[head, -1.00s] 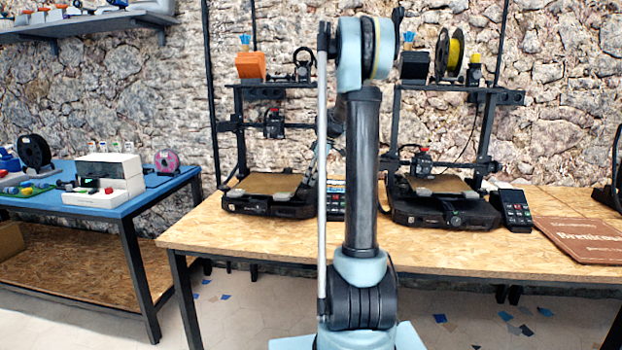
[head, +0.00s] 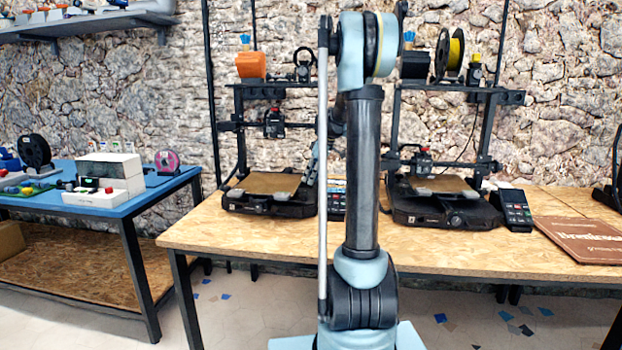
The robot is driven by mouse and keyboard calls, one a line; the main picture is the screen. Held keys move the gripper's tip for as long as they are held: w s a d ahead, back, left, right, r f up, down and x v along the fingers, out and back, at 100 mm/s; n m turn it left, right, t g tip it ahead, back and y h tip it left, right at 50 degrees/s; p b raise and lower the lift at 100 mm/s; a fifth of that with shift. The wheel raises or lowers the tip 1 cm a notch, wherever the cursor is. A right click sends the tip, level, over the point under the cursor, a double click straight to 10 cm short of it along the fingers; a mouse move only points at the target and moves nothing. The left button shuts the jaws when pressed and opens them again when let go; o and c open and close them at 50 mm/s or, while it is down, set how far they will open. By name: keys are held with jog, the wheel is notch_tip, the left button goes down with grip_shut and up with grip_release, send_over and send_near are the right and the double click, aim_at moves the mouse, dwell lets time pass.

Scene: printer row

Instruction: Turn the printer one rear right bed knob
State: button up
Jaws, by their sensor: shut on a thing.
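The left printer (head: 270,205), a black machine with a tan bed (head: 271,183), stands on the wooden table. My own upright arm hides its right side. A narrow pale part of my arm's far end comes down behind my arm to the bed's rear right corner. My gripper (head: 309,182) is small and partly hidden there, shut at the bed's rear right. The rear right bed knob itself is hidden, under the bed and behind my gripper.
A second black printer (head: 440,205) stands to the right, with a control screen (head: 515,209) beside it. A brown sign (head: 585,238) lies at the table's right. A blue table (head: 80,205) with small items stands at the left.

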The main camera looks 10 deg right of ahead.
jog(key=m+t+h, duration=0.1)
jog(key=m, duration=0.5)
jog(key=shift+s+a+m+t+h, duration=0.2)
jog(key=shift+m+t+h, duration=0.1)
jog(key=shift+t+h, duration=0.1)
dwell(0.4)
jog(key=o, duration=1.1)
jog(key=shift+c, duration=0.2)
jog(key=n, duration=0.1)
jog(key=n+y, duration=0.1)
jog(key=n, duration=0.1)
jog(key=n+g, duration=0.1)
jog(key=n, duration=0.1)
jog(key=shift+w+d+y, duration=0.2)
jog(key=shift+d+y, duration=0.05)
jog(key=shift+y, duration=0.05)
jog(key=n, duration=0.2)
jog(key=n+g, duration=0.1)
jog(key=n, duration=0.1)
jog(key=shift+w+g+y, duration=0.15)
jog(key=shift+g+y, duration=0.15)
jog(key=shift+y, duration=0.1)
jog(key=v, duration=1.7)
jog(key=shift+r, duration=0.25)
